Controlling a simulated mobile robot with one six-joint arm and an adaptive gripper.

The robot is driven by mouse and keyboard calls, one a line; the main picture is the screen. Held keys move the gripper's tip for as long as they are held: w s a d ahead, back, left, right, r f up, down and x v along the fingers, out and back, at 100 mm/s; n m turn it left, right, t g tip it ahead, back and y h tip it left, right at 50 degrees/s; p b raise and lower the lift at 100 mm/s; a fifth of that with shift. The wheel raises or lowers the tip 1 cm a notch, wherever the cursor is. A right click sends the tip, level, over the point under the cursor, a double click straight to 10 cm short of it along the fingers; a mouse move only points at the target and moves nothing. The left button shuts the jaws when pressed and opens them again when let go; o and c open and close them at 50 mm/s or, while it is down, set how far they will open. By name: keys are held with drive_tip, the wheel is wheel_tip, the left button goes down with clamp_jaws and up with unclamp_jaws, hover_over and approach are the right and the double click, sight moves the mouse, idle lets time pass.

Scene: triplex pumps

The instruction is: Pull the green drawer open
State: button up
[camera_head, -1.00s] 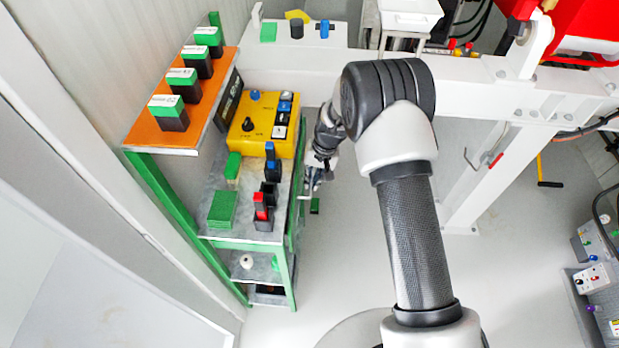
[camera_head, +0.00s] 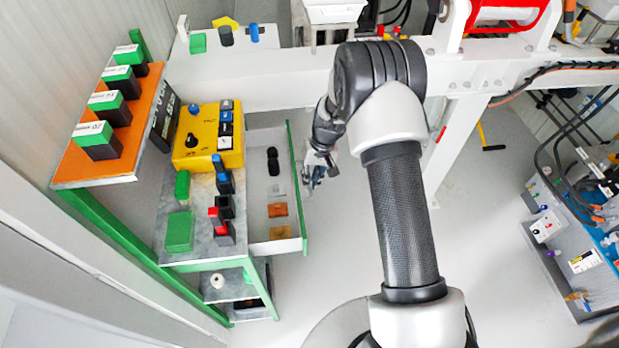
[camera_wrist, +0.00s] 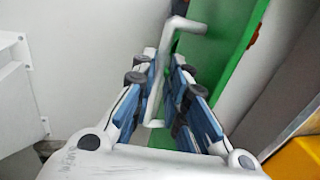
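The green drawer (camera_head: 296,190) stands pulled out from the right side of the bench in the head view. Its green front faces right, and its white interior shows. In the wrist view, the green front (camera_wrist: 222,45) is close ahead, with its pale bar handle (camera_wrist: 163,62) standing out from it. My gripper (camera_head: 314,178) is beside the drawer front in the head view. In the wrist view, my gripper (camera_wrist: 166,75) has its fingers on either side of the handle. A gap shows between them, so it looks open around the bar; contact is hard to tell.
The drawer holds a black item (camera_head: 273,160) and an orange item (camera_head: 278,210). A yellow control box (camera_head: 208,138) and several coloured blocks sit on the bench top (camera_head: 198,252). An orange shelf (camera_head: 75,165) is left. Floor right of the drawer is clear.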

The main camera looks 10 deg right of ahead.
drive_tip(key=shift+o, duration=1.4)
wheel_tip(320, 180, up, 12)
drive_tip(key=d, duration=0.2)
drive_tip(key=shift+d, duration=0.15)
drive_tip(key=shift+f, duration=0.1)
